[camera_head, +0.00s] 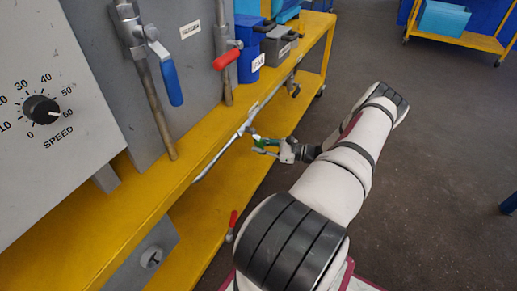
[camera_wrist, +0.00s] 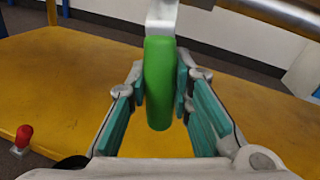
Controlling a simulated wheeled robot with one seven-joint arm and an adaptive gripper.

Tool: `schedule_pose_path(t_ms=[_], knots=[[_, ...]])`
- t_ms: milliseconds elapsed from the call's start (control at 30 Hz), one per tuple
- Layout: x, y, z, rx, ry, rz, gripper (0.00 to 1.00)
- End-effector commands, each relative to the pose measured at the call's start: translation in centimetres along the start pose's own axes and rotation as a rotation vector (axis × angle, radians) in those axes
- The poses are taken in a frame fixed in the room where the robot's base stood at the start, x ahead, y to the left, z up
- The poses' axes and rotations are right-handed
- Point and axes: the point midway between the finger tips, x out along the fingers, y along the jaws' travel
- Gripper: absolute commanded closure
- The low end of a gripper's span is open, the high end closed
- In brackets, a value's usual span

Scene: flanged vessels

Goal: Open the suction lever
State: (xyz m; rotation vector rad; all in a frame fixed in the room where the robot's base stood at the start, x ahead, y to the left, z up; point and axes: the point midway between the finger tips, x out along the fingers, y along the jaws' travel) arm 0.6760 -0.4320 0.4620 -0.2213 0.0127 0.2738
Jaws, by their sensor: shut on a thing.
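A lever with a green handle (camera_wrist: 159,85) runs down the middle of the wrist view, hanging from a pale metal stem. No label on it can be read. My gripper (camera_wrist: 164,92) has its teal pads on both sides of this handle and is shut on it. In the head view my gripper (camera_head: 266,146) is at the front edge of the yellow bench, where the green handle (camera_head: 262,141) is small and partly hidden by the fingers. A grey pipe (camera_head: 222,155) runs along the bench edge to this lever.
A blue-handled lever (camera_head: 172,83) and a red-handled lever (camera_head: 228,58) are on upright pipes above the yellow bench (camera_head: 205,165). Another red handle (camera_head: 233,219) shows lower down. A control panel (camera_head: 50,145) with a speed knob stands at left.

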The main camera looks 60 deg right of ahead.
Motion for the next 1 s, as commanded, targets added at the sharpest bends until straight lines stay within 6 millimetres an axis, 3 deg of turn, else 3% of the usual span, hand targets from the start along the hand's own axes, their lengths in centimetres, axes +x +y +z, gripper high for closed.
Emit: schedule_pose_path(t_ms=[367,1000], knots=[[-0.6,-2.8,0.5,-0.348,0.072,0.0,1.0],[-1.4,-6.5,3.6,-0.94,0.189,0.0,1.0]])
